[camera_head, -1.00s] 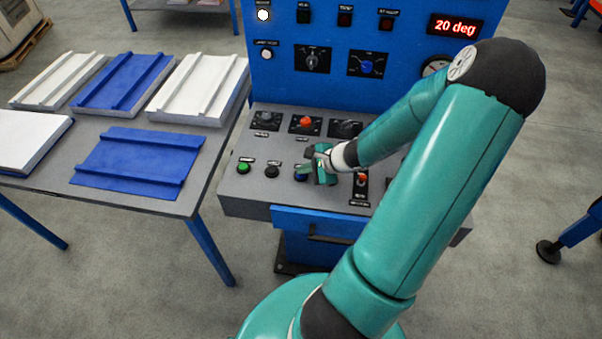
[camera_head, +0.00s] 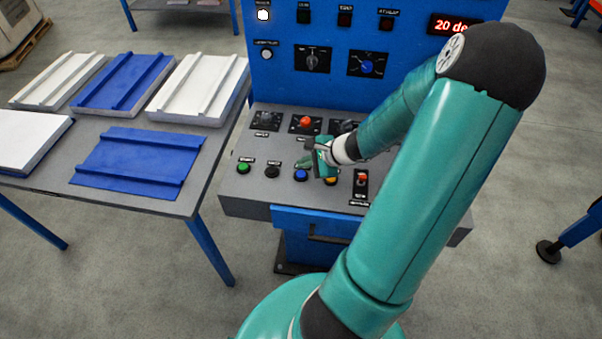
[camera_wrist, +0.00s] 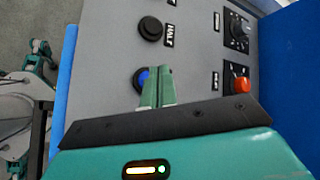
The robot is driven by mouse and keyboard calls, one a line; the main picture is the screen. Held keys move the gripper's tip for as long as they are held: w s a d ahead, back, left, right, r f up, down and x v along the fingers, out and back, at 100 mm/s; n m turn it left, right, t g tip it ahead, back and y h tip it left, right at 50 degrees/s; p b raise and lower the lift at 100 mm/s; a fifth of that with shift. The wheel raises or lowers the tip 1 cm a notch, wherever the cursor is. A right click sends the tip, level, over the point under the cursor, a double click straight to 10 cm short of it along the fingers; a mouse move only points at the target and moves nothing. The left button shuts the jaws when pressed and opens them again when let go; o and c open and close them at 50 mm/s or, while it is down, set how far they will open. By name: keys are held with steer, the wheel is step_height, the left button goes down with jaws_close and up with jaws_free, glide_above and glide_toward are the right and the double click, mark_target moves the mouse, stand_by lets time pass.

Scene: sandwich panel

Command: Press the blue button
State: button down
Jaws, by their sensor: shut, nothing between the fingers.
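The blue button (camera_head: 300,175) sits on the grey sloped console (camera_head: 240,200), between a black button and a yellow-orange one. My gripper (camera_head: 306,162) is shut and empty, just behind the blue button in the head view, with the button's face visible. In the wrist view the closed fingertips (camera_wrist: 157,72) partly cover the blue button (camera_wrist: 143,77). I cannot tell the exact gap between fingers and button.
A green button (camera_head: 243,168) and black button (camera_head: 272,171) lie to the left. A red knob (camera_head: 306,121) stands behind, and a red-topped switch (camera_head: 361,180) to the right. A blue upright panel (camera_head: 290,85) rises behind. A table with panels (camera_head: 140,165) is at left.

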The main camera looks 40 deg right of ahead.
mark_target(305, 175)
steer(key=shift+r, duration=1.8)
steer(key=a+r+n+g, duration=0.2)
steer(key=a+r+n, duration=0.35)
steer(key=a, duration=0.35)
steer(key=a+r+n+g, duration=0.2)
steer(key=a+r+n, duration=0.3)
steer(key=a+n, duration=0.25)
steer(key=s+a+r+n+t+h, duration=0.1)
steer(key=s+a+r+n+h, duration=0.2)
steer(key=s+a+r+n, duration=0.6)
step_height(305, 175, up, 3)
steer(key=shift+s+a+f+n, duration=0.1)
steer(key=shift+s+a+n, duration=0.25)
steer(key=shift+a+n, duration=0.45)
steer(key=shift+a, duration=0.2)
